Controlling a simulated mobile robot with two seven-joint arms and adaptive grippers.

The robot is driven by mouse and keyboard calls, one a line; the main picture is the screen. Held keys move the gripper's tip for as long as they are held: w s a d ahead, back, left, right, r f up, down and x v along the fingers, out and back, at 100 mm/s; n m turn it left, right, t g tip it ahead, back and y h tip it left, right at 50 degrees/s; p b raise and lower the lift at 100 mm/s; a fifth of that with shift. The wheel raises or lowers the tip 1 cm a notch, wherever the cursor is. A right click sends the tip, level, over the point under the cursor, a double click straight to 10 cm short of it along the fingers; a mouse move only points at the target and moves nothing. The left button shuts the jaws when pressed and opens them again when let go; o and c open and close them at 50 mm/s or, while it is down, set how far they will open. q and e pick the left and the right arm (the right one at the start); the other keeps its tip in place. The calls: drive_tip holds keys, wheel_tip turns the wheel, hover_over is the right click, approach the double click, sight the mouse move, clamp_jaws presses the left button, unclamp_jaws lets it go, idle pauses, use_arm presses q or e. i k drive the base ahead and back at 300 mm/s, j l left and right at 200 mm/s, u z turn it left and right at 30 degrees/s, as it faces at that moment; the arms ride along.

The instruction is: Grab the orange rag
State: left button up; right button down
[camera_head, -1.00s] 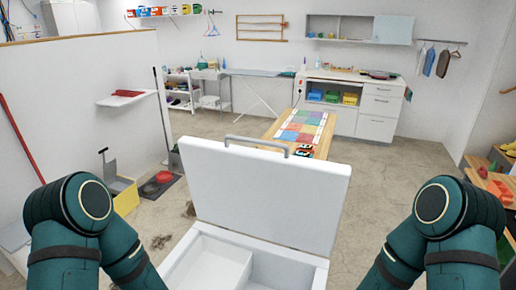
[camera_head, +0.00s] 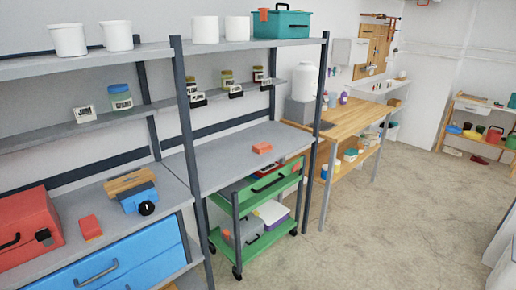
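A small orange item (camera_head: 262,147), possibly a folded rag, lies on the grey bench top (camera_head: 225,160) in the middle of the head view. A second small red-orange item (camera_head: 90,227) lies on the left bench top, between a red toolbox (camera_head: 28,232) and a blue device (camera_head: 138,198). At this size I cannot tell for certain which of them is cloth. Neither of my grippers shows in the head view.
A green wheeled cart (camera_head: 262,215) stands under and in front of the middle bench. Dark uprights (camera_head: 190,130) frame the shelves. A wooden workbench (camera_head: 350,122) stands farther back. The concrete floor (camera_head: 400,220) to the right is clear.

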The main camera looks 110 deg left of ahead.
sight(260, 148)
drive_tip(key=j+u, duration=0.15)
drive_tip(key=u, duration=3.5)
drive_tip(key=i+l+u, duration=0.1)
drive_tip(key=i+l, duration=0.5)
drive_tip(key=i, duration=0.25)
drive_tip(key=i+l+u, duration=0.15)
drive_tip(key=i+l, duration=0.55)
drive_tip(key=i, duration=0.1)
